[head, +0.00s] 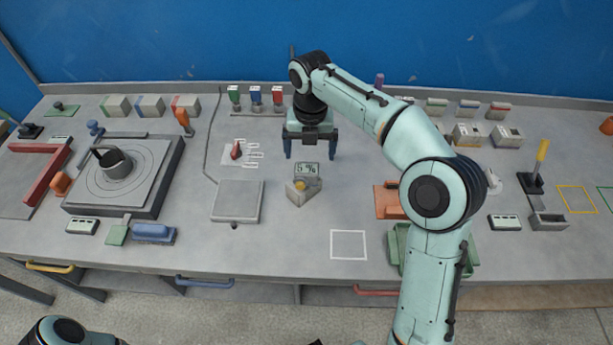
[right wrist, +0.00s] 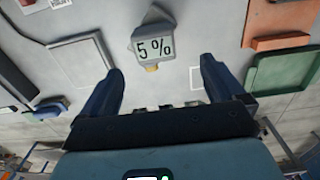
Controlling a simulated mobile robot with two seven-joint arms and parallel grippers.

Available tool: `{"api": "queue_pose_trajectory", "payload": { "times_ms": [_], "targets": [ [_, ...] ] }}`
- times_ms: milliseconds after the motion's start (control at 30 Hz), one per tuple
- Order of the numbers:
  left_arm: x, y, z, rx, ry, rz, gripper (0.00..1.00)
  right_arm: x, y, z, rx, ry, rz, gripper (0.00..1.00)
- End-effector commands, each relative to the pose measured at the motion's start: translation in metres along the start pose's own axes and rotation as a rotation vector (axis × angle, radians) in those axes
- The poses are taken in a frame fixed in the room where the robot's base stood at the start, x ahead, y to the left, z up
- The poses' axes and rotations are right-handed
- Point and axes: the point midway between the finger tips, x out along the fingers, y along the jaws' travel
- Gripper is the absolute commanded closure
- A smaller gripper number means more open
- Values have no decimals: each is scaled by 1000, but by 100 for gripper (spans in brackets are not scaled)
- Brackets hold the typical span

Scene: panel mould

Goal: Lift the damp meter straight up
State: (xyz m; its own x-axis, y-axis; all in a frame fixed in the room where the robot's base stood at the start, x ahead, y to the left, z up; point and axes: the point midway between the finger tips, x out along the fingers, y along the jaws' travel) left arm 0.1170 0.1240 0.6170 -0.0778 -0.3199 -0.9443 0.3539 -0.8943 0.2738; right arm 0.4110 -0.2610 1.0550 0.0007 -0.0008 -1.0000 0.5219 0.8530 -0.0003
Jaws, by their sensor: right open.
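The damp meter (head: 306,170) is a small grey device with a screen reading "5 %" and a yellow part at its front. It stands on the grey table near the middle. It also shows in the right wrist view (right wrist: 153,32), just beyond the fingertips. My right gripper (head: 311,153) is open and empty, its blue fingers apart. In the head view it appears just behind the meter, not touching it. In the right wrist view the fingers (right wrist: 158,68) stand to either side, with the meter between their lines. My left gripper is not in view.
A grey square plate (head: 237,201) lies left of the meter. A white outlined square (head: 348,245) is marked on the table at front right. An orange tray (head: 388,202) and a green tray (head: 395,252) sit to the right, partly behind my right arm.

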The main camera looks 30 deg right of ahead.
Motion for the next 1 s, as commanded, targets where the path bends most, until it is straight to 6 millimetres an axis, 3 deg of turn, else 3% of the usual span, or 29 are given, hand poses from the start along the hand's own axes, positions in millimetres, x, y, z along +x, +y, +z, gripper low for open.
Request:
{"api": "queue_pose_trajectory", "payload": {
  "times_ms": [100, 333, 600, 933, 967, 1000],
  "targets": [
    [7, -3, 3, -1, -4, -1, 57, 21, -1, 0, 1, 3, -2, 4],
    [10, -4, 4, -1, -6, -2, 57, 36, 1, 0, 0, 1, -1, 4],
    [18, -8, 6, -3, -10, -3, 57, 75, 8, 1, 2, 2, 0, 4],
    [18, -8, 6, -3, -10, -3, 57, 82, 8, 2, 2, -1, 1, 4],
    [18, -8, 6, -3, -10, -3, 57, 82, 8, 2, 2, -1, 1, 11],
    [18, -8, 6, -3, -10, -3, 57, 81, 8, 2, 2, -1, 1, 24]
  ]
}}
